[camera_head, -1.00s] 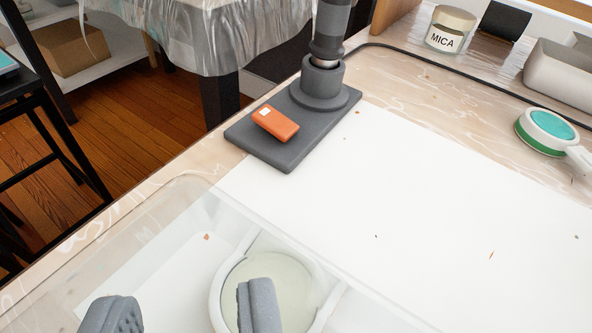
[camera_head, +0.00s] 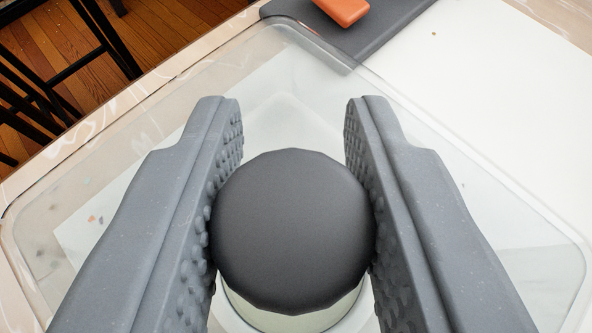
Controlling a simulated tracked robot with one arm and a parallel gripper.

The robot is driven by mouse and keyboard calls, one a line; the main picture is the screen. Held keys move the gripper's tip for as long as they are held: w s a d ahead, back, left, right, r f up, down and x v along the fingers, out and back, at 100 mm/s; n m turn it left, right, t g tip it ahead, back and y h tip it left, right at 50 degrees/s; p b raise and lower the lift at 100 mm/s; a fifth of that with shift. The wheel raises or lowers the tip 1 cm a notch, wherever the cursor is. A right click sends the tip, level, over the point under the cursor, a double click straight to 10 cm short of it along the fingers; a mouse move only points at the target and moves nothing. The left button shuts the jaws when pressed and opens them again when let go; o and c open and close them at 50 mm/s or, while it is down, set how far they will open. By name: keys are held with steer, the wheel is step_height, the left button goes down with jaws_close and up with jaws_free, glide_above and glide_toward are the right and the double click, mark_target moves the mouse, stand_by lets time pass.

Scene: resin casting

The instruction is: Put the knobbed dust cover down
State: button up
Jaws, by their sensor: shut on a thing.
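The knobbed dust cover (camera_head: 480,215) is a clear, see-through cover with rounded corners and a round dark grey knob (camera_head: 292,232) on top. My gripper (camera_head: 293,215) is shut on the knob, one grey studded finger pressed to each side. The cover spreads out below the fingers, over the bench. Through it I see a round pale thing with a white rim (camera_head: 235,318), mostly hidden by the knob. I cannot tell whether the cover's lower edge touches the bench.
A dark grey base plate (camera_head: 385,28) with an orange block (camera_head: 343,10) on it lies at the top, close to the cover's far corner. A white sheet (camera_head: 500,90) covers the bench at right. The bench edge and wooden floor (camera_head: 35,45) are at upper left.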

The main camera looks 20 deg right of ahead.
steer(key=shift+f, duration=0.25)
steer(key=o, duration=1)
steer(key=shift+r, duration=0.3)
steer(key=shift+s+r, duration=0.25)
steer(key=p+v, duration=0.1)
steer(key=v, duration=1)
steer(key=shift+s+a+p, duration=0.2)
steer(key=shift+s+p, duration=0.05)
steer(key=shift+p, duration=0.15)
